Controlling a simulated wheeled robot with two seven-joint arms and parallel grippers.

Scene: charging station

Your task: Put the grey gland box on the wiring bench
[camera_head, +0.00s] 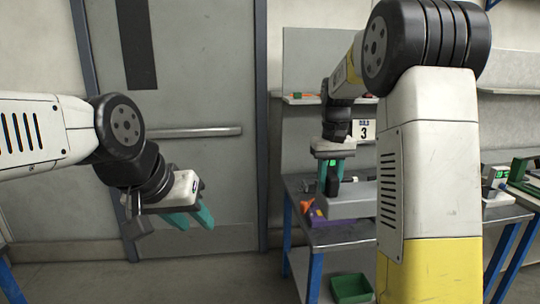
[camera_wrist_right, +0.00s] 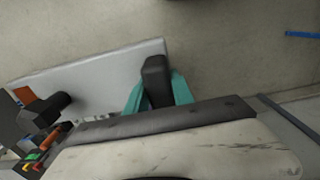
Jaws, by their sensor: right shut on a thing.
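The grey gland box (camera_head: 352,198) is a long, light grey box with a black upright part at its left end. My right gripper (camera_head: 333,176) points down with its teal fingers shut on that black part. In the right wrist view the black part (camera_wrist_right: 156,78) stands between the two fingers, and the grey box (camera_wrist_right: 90,76) stretches to the left. The box is over a metal-topped bench (camera_head: 345,237) with blue legs; my arm hides its right end. I cannot tell whether it touches anything below. My left gripper (camera_head: 193,216) is open and empty, away from the bench.
A purple item (camera_head: 333,222) and an orange item (camera_head: 306,205) are on the bench at the box's left end. A sign with a 3 (camera_head: 363,131) hangs behind. A green bin (camera_head: 351,288) is below. Green-and-grey devices (camera_head: 494,178) stand right. A grey door (camera_head: 195,90) is behind my left arm.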

